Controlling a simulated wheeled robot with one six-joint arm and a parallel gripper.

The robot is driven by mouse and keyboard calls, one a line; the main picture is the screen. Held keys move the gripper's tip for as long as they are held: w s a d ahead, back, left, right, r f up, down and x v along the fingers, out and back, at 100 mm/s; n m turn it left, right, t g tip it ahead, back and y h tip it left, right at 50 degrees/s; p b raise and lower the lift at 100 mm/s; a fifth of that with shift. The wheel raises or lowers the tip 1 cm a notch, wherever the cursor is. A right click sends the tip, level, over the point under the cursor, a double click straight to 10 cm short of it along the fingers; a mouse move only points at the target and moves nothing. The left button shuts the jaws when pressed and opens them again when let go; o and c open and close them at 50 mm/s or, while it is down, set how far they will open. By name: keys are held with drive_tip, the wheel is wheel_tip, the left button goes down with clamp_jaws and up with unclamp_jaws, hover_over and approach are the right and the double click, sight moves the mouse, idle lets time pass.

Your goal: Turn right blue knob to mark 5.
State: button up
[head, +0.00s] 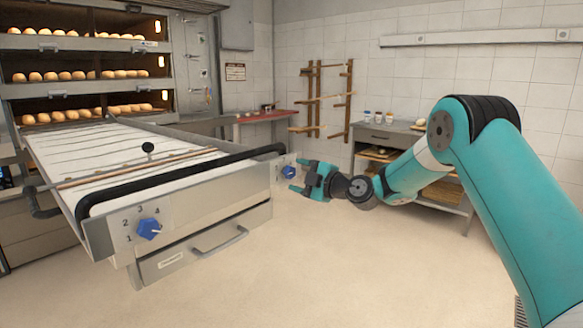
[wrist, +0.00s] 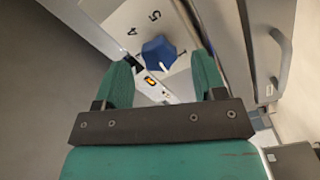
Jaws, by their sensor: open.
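The right blue knob (head: 289,172) is on the right end of the loader's front panel. In the wrist view the blue knob (wrist: 158,52) sits on a pale plate with the marks 5 (wrist: 154,15) and 4 (wrist: 131,31) beside it. Which mark it points to, I cannot tell. My gripper (head: 298,175) is open in front of the right knob. In the wrist view its green fingers are apart, with the knob showing between and beyond them. Contact is not clear. The left blue knob (head: 149,228) has marks 1 to 4 visible around it.
A black rail (head: 190,170) runs along the loader's front edge above the panel. A drawer with a metal handle (head: 220,241) lies below, between the knobs. Deck ovens with bread (head: 80,75) stand behind. A shelf table (head: 390,135) is at the back; the floor (head: 330,260) in front is clear.

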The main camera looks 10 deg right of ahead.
sight(292, 174)
drive_tip(key=shift+x, duration=1.55)
drive_tip(key=shift+c, duration=0.2)
drive_tip(key=c, duration=0.9)
